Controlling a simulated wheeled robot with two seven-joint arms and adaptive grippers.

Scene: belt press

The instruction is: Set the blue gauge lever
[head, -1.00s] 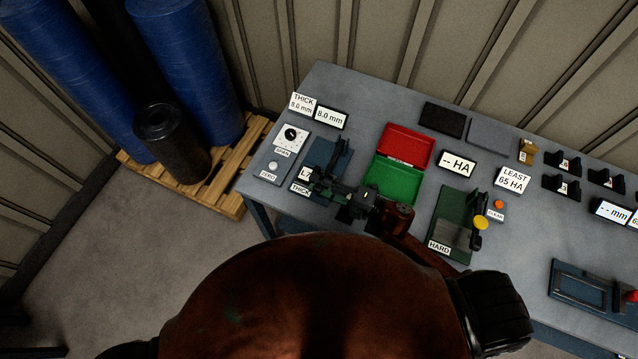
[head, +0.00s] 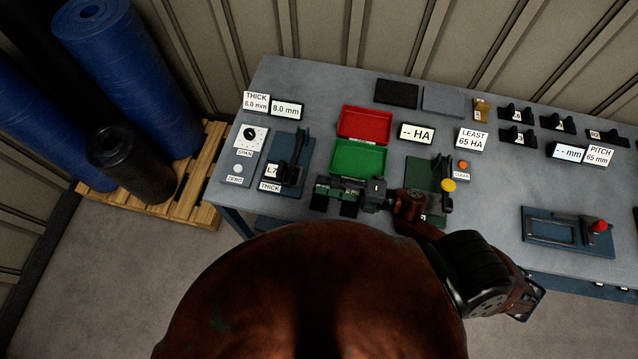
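The blue gauge (head: 290,139) stands at the left end of the bench with a THICK label at its front. Its dark lever (head: 299,146) stands raised at the gauge's right side. A piece tagged L7 (head: 271,170) sits at the gauge's left front. The display (head: 286,109) behind it reads 8.0 mm. My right gripper (head: 335,203) is just right of the gauge, in front of the green tray, apart from the lever. Its two fingers are spread with nothing seen between them. My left gripper is not in view.
A red and green open case (head: 365,123) lies right of the gauge. A green hardness tester (head: 419,174) with a yellow knob stands further right. A SPAN dial (head: 250,134) and ZERO button (head: 238,169) are left of the gauge. A blue device with a red knob (head: 599,226) is far right.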

